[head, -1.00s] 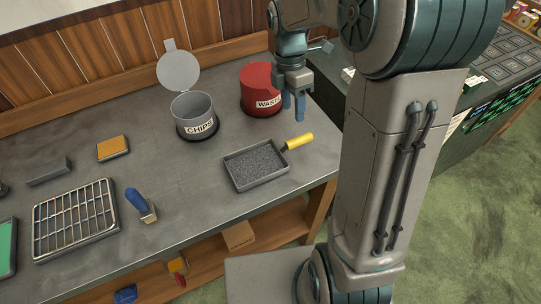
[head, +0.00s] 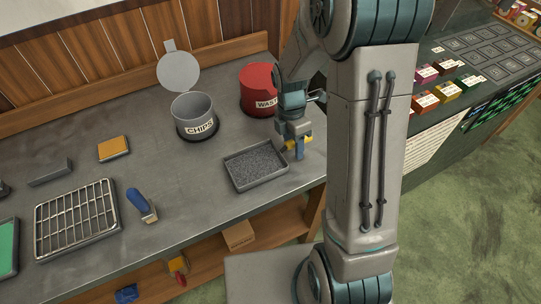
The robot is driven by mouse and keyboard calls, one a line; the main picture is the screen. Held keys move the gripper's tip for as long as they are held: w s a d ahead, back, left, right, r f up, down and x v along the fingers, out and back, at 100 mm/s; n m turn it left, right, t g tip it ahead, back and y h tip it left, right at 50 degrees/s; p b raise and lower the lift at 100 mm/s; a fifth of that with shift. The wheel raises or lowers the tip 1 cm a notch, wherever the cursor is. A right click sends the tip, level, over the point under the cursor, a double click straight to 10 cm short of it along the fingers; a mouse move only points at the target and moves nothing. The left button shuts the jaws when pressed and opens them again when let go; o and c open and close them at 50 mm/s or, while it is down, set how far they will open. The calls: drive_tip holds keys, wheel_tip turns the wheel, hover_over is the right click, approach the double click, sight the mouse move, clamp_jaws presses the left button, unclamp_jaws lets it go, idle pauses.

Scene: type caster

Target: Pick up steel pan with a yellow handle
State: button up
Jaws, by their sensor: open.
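The steel pan (head: 256,170) is a shallow rectangular tray with a grey speckled inside, lying on the workbench near its right end. Its yellow handle (head: 290,144) points to the upper right and is partly hidden by my gripper. My gripper (head: 298,152) points down at the handle, with its blue fingers over or around it. The fingers are open. I cannot tell whether they touch the handle.
The red WASTE bin (head: 258,88) stands just behind my gripper. The CHIPS bin (head: 194,116) with its raised lid is behind the pan. A wire rack (head: 76,220), a blue-handled tool (head: 140,203) and a yellow-orange block (head: 113,148) lie left. Bench (head: 190,190) around the pan is clear.

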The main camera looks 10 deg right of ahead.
clamp_jaws()
